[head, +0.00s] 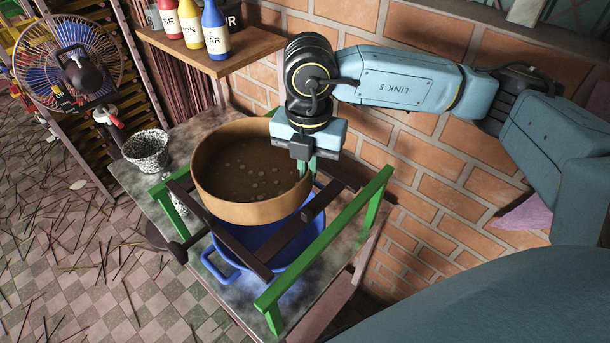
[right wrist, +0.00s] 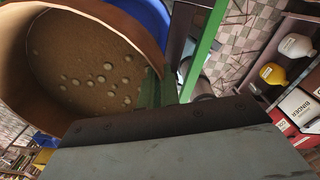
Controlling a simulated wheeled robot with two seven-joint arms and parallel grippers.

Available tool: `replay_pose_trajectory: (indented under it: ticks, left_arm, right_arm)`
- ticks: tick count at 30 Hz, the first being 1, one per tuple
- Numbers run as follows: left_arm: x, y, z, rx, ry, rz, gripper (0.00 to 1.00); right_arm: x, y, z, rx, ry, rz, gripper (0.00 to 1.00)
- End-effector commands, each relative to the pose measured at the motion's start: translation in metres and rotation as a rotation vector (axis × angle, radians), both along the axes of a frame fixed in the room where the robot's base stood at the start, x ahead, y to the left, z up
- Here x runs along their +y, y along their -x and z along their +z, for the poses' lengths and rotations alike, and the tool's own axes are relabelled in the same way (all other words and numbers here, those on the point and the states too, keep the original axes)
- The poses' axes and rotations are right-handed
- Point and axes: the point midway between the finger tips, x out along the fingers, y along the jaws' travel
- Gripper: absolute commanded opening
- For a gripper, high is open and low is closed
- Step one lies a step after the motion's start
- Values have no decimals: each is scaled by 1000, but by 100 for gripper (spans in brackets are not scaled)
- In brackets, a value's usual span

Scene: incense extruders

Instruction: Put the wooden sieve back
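The wooden sieve (head: 254,212) is a round, light-brown hoop with a dark brown mesh and several pale lumps on it. It is over the green-and-dark wooden frame (head: 330,238), above the blue basin (head: 285,243); I cannot tell whether it touches the dark bars. My right gripper (head: 308,168) is at the sieve's right rim, with green fingers on either side of the wall, seemingly clamped on it. The right wrist view also shows the sieve (right wrist: 90,72) with the fingers (right wrist: 160,88) at its rim. My left gripper is not in view.
A speckled pot (head: 147,150) stands on the table's back left corner. A wooden shelf (head: 225,53) with several bottles hangs on the brick wall (head: 440,150). A blue fan (head: 68,65) stands at the left. Sticks litter the tiled floor.

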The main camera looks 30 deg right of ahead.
Motion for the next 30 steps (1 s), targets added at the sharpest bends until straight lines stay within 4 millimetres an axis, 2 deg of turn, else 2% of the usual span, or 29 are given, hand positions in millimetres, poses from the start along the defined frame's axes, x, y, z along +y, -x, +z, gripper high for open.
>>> replay_pose_trajectory:
  ticks: [3,7,13,14,15,18,29,30]
  left_arm:
    - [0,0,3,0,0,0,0]
    - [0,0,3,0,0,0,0]
    - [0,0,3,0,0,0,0]
    - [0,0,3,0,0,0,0]
    - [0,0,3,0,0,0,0]
    - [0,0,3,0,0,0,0]
    - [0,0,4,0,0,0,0]
    - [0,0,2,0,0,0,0]
  right_arm:
    - [0,1,-20,3,0,-1,0]
    - [-1,1,-32,2,2,-1,0]
    - [-1,1,-33,3,4,-2,0]
    - [-1,1,-34,4,5,-2,10]
    - [-1,1,-34,5,5,-2,15]
    - [-1,1,-33,4,3,-1,26]
    - [0,0,-36,1,1,0,26]
    - [0,-1,-31,-2,-1,0,26]
